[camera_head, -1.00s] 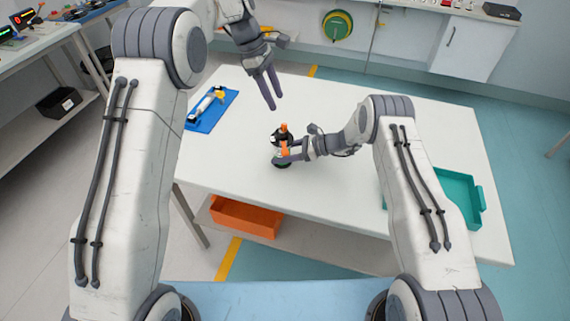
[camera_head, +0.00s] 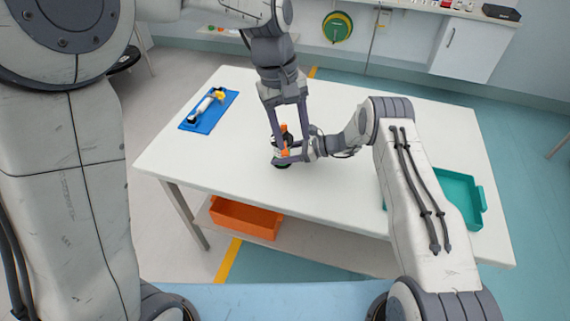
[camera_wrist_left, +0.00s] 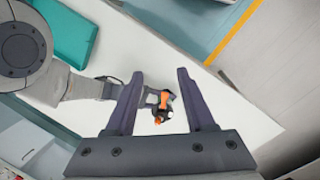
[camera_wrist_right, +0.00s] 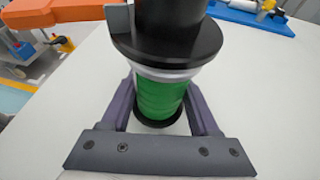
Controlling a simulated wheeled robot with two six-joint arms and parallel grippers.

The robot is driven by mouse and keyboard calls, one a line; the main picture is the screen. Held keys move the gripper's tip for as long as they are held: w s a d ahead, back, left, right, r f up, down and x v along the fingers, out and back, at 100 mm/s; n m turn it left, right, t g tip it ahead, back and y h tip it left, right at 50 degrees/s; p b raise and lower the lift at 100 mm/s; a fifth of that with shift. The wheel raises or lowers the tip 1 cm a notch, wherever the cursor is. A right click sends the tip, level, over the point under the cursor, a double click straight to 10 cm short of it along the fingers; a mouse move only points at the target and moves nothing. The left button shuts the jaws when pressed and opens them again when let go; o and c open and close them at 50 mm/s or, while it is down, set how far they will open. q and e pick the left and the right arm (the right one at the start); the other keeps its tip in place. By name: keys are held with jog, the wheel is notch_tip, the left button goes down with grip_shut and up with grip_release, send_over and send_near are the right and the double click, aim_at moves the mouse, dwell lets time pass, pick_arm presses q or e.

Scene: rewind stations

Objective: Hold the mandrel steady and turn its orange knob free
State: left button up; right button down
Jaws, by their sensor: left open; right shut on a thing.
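The mandrel stands upright on the white table; in the right wrist view it shows a green wound body (camera_wrist_right: 160,98) under a wide black flange (camera_wrist_right: 170,48). Its orange knob (camera_head: 284,128) is at the top in the head view, and orange also shows in the left wrist view (camera_wrist_left: 162,98). My right gripper (camera_head: 284,153) is shut on the mandrel, one finger on each side of the green body. My left gripper (camera_head: 292,140) points down over the mandrel, open, with its fingers on either side of the knob and apart from it in the left wrist view (camera_wrist_left: 159,74).
A blue mat (camera_head: 186,124) with a white and yellow part lies at the table's far left. A teal tray (camera_head: 468,190) is at the right, partly behind my right arm. An orange bin (camera_head: 246,218) sits on the shelf below. The middle of the white table (camera_head: 370,200) is clear.

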pick_arm(q)
jog(key=s+a+m, duration=0.1)
jog(key=s+m, duration=0.3)
jog(key=s, duration=0.4)
jog(key=shift+a+f+y, duration=0.2)
jog(key=shift+f+y, duration=0.1)
jog(key=shift+f, duration=0.15)
jog(key=m+t, duration=0.3)
jog(key=t, duration=0.3)
send_near(286, 125)
jog(key=s+a+f, duration=0.3)
jog(key=s, duration=0.3)
jog(key=w+f+m+t+h, duration=0.4)
jog(key=w+m+t+h, duration=0.1)
jog(key=w, duration=0.4)
jog(key=s+a+f+t+h, duration=0.2)
jog(key=s+f+t+h, duration=0.1)
jog(key=s+h, duration=0.2)
jog(key=x, duration=1.2)
jog(key=shift+r, duration=0.35)
grip_shut()
